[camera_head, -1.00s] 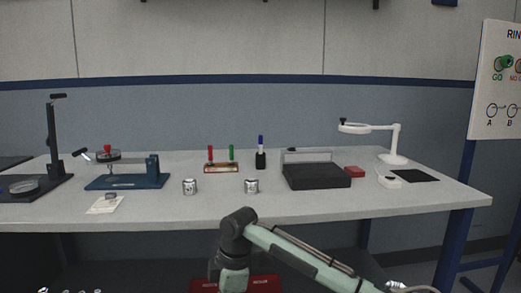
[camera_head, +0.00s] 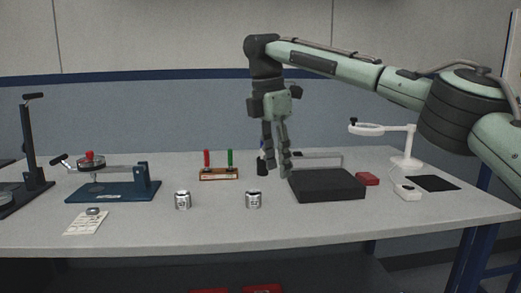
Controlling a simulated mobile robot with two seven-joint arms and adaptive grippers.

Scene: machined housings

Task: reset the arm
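My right arm reaches in from the right, raised above the table. My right gripper (camera_head: 276,170) hangs from it with the fingers pointing down, in front of the pen holder and near the left edge of the black tray. Its fingers look apart, and I see nothing held between them. Two small silver machined housings, the left one (camera_head: 183,200) and the right one (camera_head: 253,199), stand apart on the table, clear of the gripper. My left gripper is not in view.
The front middle is clear.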

